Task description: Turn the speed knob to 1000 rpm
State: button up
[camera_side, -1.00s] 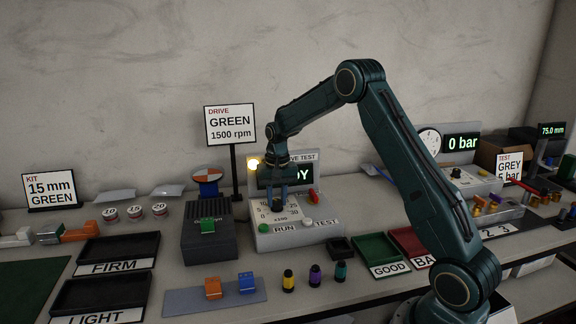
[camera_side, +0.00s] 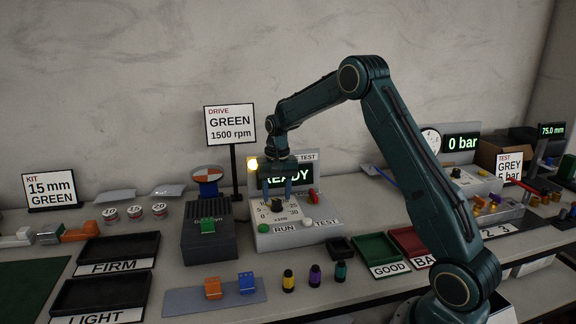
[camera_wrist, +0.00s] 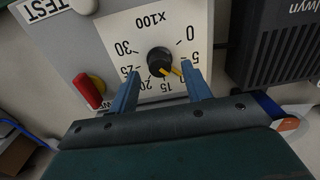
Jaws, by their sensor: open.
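The black speed knob (camera_wrist: 160,62) sits on a white dial plate marked 0 to 30 with "x100". Two yellow marks show at the knob; one points toward the stretch between 5 and 15, where a finger hides the numeral. The exact setting is hard to tell. In the side view the knob (camera_side: 276,205) stands on the grey drive test unit (camera_side: 265,240). My gripper (camera_side: 277,192) is open and empty above it, fingers apart on either side. In the wrist view my gripper (camera_wrist: 161,82) spans the dial's lower part, not touching the knob.
A red switch (camera_side: 314,196) and a white button (camera_side: 307,224) are close to the dial. The sign (camera_side: 230,125) reads GREEN 1500 rpm.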

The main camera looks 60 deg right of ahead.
aim_at(278, 200)
notch_tip(278, 200, up, 12)
dwell(0.5)
jog(key=shift+s, duration=0.1)
jog(key=s+a+r+n+t, duration=0.35)
jog(key=s+a+r, duration=0.65)
jog(key=s+a, duration=0.35)
jog(key=s+a+f+n+t, duration=0.1)
jog(key=s+a+f+n, duration=0.1)
jog(key=s, duration=0.6)
jog(key=s+a+f+n+t, duration=0.1)
jog(key=s+a+f+n, duration=0.2)
jog(key=s, duration=0.6)
jog(key=shift+a, duration=0.75)
